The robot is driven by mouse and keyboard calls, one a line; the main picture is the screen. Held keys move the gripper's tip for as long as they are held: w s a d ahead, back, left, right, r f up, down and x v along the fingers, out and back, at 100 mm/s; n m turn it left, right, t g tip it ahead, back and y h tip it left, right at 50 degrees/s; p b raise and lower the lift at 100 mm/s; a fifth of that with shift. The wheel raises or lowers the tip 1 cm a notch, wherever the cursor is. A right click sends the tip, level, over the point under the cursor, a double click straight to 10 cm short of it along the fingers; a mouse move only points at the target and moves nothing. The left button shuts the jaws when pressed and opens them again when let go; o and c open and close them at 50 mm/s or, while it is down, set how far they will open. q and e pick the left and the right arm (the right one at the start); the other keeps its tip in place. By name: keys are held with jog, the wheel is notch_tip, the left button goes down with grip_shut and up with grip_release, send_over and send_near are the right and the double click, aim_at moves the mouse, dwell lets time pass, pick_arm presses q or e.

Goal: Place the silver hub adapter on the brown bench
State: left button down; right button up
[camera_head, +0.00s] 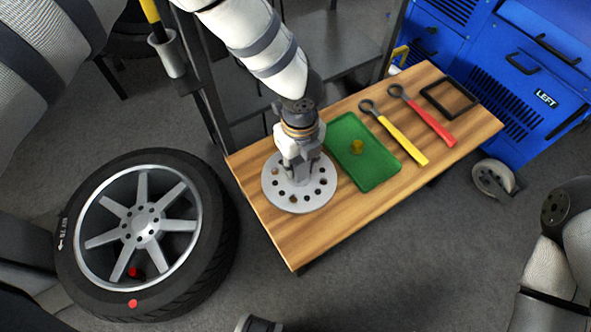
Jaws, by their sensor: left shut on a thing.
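The silver hub adapter (317,196) is a round flange with a ring of holes. It is over the left part of the brown bench (290,239), lying flat and level with the top. Whether it touches the wood I cannot tell for sure. My left gripper (299,167) comes down from above and is shut on the raised middle of the adapter, which it partly hides. My right arm shows at the right edge, but its gripper is out of view.
Yellow (405,146) and red (433,124) tools and a black frame (450,97) lie further right. A wheel (143,222) stands left. Bare wood is at the bench's front left.

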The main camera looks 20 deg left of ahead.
pick_arm(q)
jog(key=shift+a+f, duration=0.25)
notch_tip(320, 180, down, 4)
jog(key=shift+s+a+r+b, duration=0.1)
jog(key=shift+a+r+b, duration=0.1)
jog(key=shift+b, duration=0.15)
jog(key=c, duration=1.2)
grip_release()
jog(key=shift+r, duration=0.1)
